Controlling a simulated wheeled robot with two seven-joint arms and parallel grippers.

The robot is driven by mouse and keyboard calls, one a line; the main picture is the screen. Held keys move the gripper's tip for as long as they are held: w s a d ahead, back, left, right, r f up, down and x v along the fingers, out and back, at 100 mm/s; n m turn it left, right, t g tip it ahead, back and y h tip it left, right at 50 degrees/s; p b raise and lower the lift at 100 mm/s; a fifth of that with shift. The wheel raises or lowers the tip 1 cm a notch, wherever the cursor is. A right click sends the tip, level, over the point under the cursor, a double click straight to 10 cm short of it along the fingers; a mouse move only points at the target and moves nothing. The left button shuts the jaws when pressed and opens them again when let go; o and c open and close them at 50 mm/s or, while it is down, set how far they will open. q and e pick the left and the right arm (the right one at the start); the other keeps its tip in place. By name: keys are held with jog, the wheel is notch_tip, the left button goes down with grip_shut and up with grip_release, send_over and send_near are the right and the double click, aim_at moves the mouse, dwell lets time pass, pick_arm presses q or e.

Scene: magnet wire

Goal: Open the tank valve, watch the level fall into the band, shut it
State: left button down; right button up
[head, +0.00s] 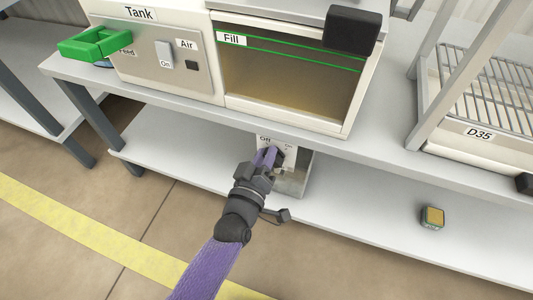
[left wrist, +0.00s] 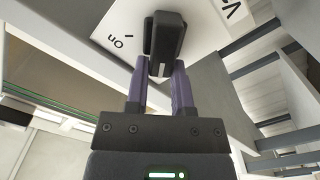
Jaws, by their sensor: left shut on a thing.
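The tank (head: 165,60) stands on the bench, with a window (head: 285,85) marked "Fill" and two green lines (head: 300,50) across its upper part. The inside looks brownish; I cannot make out a clear liquid surface. Below the bench, a box with a white plate (head: 290,145) marked "Off" carries a dark knob. My left gripper (head: 269,156) is shut on that knob, partly hiding it. In the left wrist view the dark knob (left wrist: 165,35) sits between the purple fingertips (left wrist: 159,68), near an "on" mark. My right gripper is not in view.
An "Air" switch panel (head: 178,55) is beside the window. A rack marked "D35" (head: 480,133) stands at right.

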pick_arm(q)
jog(key=shift+a+f+n, duration=0.1)
jog(key=shift+n, duration=0.4)
jog(key=shift+c, duration=2.4)
grip_release()
jog(key=shift+s, duration=0.1)
jog(key=p+v, duration=0.4)
jog(key=v, duration=0.5)
jog(key=shift+s+a, duration=0.15)
jog(key=shift+s, duration=0.2)
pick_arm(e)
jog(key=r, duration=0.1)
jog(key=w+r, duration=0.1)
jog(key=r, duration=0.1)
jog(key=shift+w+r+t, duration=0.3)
